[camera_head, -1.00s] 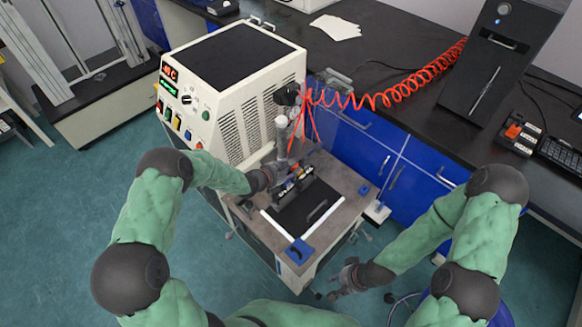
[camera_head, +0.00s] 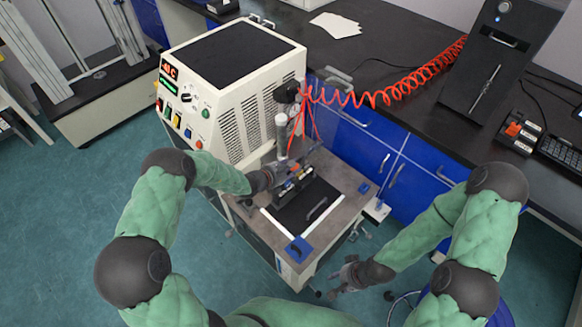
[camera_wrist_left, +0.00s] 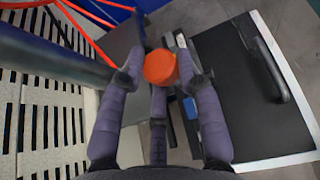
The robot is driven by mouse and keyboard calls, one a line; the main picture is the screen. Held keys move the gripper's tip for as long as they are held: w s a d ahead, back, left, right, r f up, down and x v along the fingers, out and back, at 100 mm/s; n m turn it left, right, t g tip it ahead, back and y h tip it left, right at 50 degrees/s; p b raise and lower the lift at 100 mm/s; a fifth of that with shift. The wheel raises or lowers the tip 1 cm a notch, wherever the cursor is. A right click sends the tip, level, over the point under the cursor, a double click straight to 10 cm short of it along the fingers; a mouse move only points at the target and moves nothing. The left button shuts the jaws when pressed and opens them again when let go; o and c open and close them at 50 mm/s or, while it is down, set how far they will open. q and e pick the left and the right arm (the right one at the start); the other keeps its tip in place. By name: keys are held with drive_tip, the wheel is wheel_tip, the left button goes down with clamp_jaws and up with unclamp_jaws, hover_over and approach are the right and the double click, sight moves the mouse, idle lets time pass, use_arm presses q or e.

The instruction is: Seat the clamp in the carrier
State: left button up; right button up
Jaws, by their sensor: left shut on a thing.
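My left gripper (camera_head: 284,172) is over the back left of the machine's grey worktop, beside the upright metal column. In the left wrist view its fingers (camera_wrist_left: 162,75) are closed around an orange round part (camera_wrist_left: 159,67), which I take to be the clamp's. The rest of the clamp is hidden below the fingers. Under it is a narrow dark and metal assembly (camera_head: 293,187), probably the carrier; whether the clamp touches it I cannot tell. My right gripper (camera_head: 340,279) is empty, with its fingers apart, in front of the worktop's right side.
A black plate with a handle (camera_head: 317,207) lies between white rails on the worktop (camera_head: 345,190). The cream machine housing (camera_head: 235,110) stands at the back left. A red coiled hose (camera_head: 400,93) runs across to the black bench (camera_head: 400,45).

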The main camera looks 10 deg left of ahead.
use_arm(q)
drive_tip(key=shift+f, duration=0.4)
drive_tip(key=o, duration=1.2)
drive_tip(key=shift+f, duration=0.1)
drive_tip(key=shift+s, duration=0.1)
drive_tip(key=shift+s+a+r, duration=0.2)
drive_tip(key=v, duration=1.1)
drive_tip(key=shift+r, duration=0.1)
